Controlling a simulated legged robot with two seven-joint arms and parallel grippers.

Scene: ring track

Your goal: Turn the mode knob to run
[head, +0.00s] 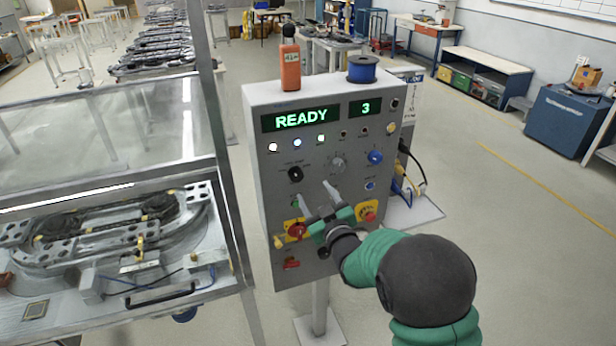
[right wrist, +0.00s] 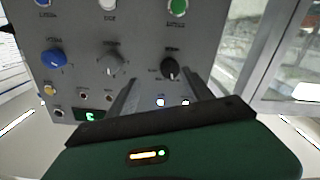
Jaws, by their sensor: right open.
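The grey control panel (head: 282,225) carries three knobs in a row: a black knob (head: 295,174), a grey knob (head: 338,165) and a blue knob (head: 375,157). Their labels are too small to read, so I cannot tell which is the mode knob. In the right wrist view, turned upside down, the blue knob (right wrist: 54,58), grey knob (right wrist: 110,63) and black knob (right wrist: 170,68) show again. My right gripper (head: 316,195) is open and empty in front of the panel, below the black and grey knobs. My left gripper is not in view.
The display (head: 302,119) reads READY, beside a smaller one showing 3. Below are a red knob on a yellow plate (head: 297,230) and a red button (head: 370,216). An orange device (head: 290,68) and a blue spool (head: 362,69) stand on top. A glazed enclosure stands left.

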